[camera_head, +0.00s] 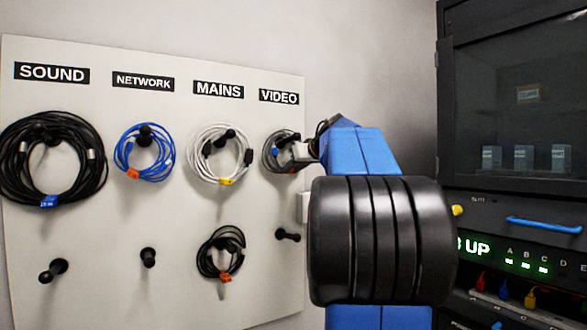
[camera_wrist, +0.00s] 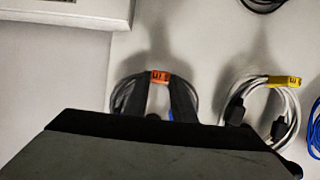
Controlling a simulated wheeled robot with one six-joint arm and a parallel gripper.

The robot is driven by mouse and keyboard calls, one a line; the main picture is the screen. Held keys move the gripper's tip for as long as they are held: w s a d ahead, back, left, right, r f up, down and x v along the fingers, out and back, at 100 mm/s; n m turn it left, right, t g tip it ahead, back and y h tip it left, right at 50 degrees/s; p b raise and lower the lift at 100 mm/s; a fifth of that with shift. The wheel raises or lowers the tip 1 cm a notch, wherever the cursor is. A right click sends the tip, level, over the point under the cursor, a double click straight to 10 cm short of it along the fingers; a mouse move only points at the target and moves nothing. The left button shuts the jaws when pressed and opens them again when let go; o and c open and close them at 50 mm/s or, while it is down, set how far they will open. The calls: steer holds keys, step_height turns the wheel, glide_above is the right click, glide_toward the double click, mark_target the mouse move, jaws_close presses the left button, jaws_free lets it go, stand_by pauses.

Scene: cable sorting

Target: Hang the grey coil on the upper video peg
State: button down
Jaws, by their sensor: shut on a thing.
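The grey coil (camera_head: 269,153) is against the board under the VIDEO sign (camera_head: 278,97), at the upper video peg's place. My gripper (camera_head: 300,151) reaches in from the right and is shut on it. In the wrist view, the two dark fingers (camera_wrist: 157,88) stand either side of the coil's orange tag (camera_wrist: 160,77), with grey strands (camera_wrist: 114,98) showing outside them. The upper peg is mostly hidden by the coil and gripper, so I cannot tell whether the coil is around it. The lower video peg (camera_head: 288,235) is bare.
The white mains coil (camera_head: 190,153) hangs close to the left, with a black coil (camera_head: 205,258) below it. The blue network coil (camera_head: 118,152) and large black sound coil (camera_head: 14,165) hang further left. A dark equipment rack (camera_head: 447,100) stands at right.

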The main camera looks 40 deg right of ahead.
steer(key=shift+f, duration=0.15)
steer(key=c, duration=1.4)
jaws_free()
steer(key=v, duration=1.7)
steer(key=shift+s, duration=0.2)
